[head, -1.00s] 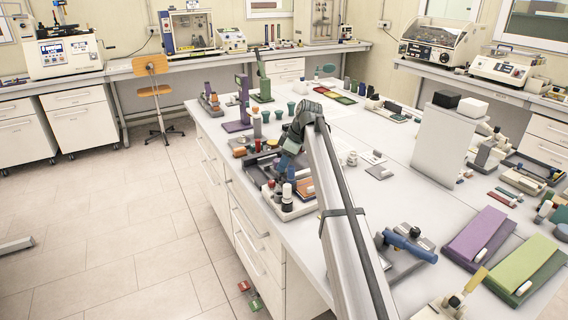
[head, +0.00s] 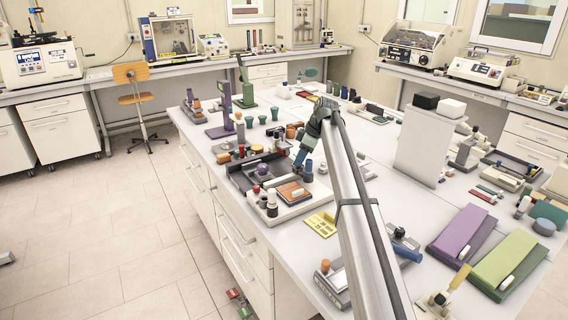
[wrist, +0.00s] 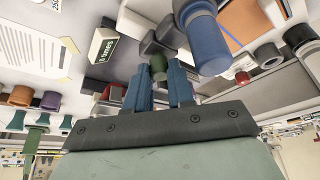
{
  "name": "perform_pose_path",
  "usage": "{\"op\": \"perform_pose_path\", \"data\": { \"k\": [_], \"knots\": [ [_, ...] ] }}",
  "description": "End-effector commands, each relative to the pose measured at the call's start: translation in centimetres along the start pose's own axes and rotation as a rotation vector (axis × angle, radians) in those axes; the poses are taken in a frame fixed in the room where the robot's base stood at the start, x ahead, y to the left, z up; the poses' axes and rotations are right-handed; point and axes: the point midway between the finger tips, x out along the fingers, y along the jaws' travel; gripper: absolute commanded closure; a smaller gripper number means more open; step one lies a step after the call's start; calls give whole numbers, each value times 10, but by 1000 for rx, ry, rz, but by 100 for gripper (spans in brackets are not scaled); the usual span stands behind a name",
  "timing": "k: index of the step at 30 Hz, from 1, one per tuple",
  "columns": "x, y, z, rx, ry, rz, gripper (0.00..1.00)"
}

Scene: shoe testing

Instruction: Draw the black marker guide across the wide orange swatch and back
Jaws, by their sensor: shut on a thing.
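My gripper (head: 300,160) is low over the bench near the tray's back right. In the wrist view its blue fingers (wrist: 158,85) are shut on a small dark green knob (wrist: 158,66). A dark grey block (wrist: 152,46) shows just beyond the knob; I cannot tell whether they are one piece, or whether this is the black marker guide. The orange swatch (head: 291,191) lies flat on the tray, in front of and left of the fingers. It shows partly in the wrist view (wrist: 253,20). A blue cylinder (wrist: 208,42) stands close beside the fingers.
The grey tray (head: 240,183) holds several small jars and a black-capped bottle (head: 271,200). A yellow slotted holder (head: 321,224) lies right of it. Several green cups (head: 262,120) stand behind. A tall white panel (head: 422,140) stands at right. Purple (head: 462,234) and green (head: 510,264) boards lie front right.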

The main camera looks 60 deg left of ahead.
Motion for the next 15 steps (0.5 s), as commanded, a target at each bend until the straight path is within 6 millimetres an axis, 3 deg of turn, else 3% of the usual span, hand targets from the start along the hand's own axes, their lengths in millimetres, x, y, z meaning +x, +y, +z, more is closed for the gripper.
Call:
{"op": "perform_pose_path", "data": {
  "k": [3,13,14,15],
  "knots": [
    [-4,10,7,-1,1,1,100],
    [-5,13,10,0,0,6,100],
    [-6,13,11,1,0,7,75],
    [-5,13,11,1,-1,7,71]
  ]
}}
